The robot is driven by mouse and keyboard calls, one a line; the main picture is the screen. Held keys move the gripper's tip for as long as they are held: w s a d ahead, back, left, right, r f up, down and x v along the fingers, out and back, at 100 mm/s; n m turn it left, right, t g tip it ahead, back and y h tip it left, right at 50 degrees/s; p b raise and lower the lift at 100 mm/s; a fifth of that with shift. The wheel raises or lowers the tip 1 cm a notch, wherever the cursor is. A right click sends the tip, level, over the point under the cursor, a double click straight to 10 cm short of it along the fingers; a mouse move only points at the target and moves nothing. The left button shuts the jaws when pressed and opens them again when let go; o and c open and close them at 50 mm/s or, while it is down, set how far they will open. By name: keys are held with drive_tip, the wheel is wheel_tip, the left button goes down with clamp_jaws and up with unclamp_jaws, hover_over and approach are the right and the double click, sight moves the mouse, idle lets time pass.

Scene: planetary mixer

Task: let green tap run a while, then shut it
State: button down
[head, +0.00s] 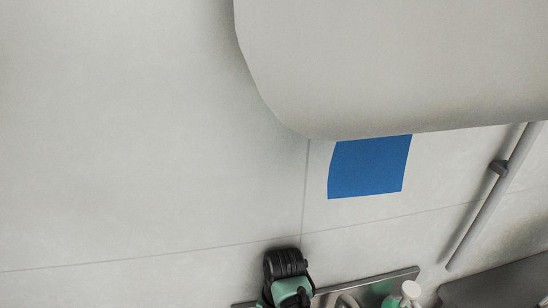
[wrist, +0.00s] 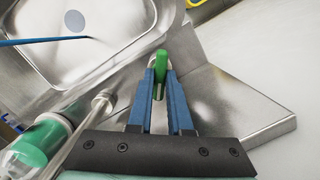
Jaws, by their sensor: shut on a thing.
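In the wrist view, my gripper (wrist: 161,76) has its two blue fingers closed around the green tap handle (wrist: 160,61). The handle's upper end shows between and just past the fingertips; its lower part is partly hidden by them. A steel sink basin (wrist: 113,38) with a round drain (wrist: 75,20) lies beyond, at the upper left. A thin blue streak (wrist: 45,41) crosses over the basin from the left; I cannot tell for sure whether it is water. In the head view the handle and fingertips do not show, only part of my arm at the bottom.
A bottle with green contents (wrist: 45,140) and a metal tube (wrist: 90,118) are close to my gripper on the left. A steel ledge (wrist: 230,110) lies right. In the head view, a blue square (head: 370,166) and a grey pipe (head: 495,195) are on the pale wall.

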drive_tip(key=n, duration=0.2)
drive_tip(key=shift+s+d+r+n, duration=0.1)
drive_tip(key=shift+s+n, duration=0.05)
drive_tip(key=shift+n, duration=0.15)
drive_tip(key=shift+h, duration=0.3)
drive_tip(key=shift+r+n+p, duration=0.15)
drive_tip(key=shift+n+p, duration=0.3)
drive_tip(key=shift+n, duration=0.25)
drive_tip(key=n, duration=0.3)
drive_tip(key=shift+h+p, duration=0.3)
drive_tip(key=shift+n, duration=0.3)
drive_tip(key=c, duration=0.7)
unclamp_jaws()
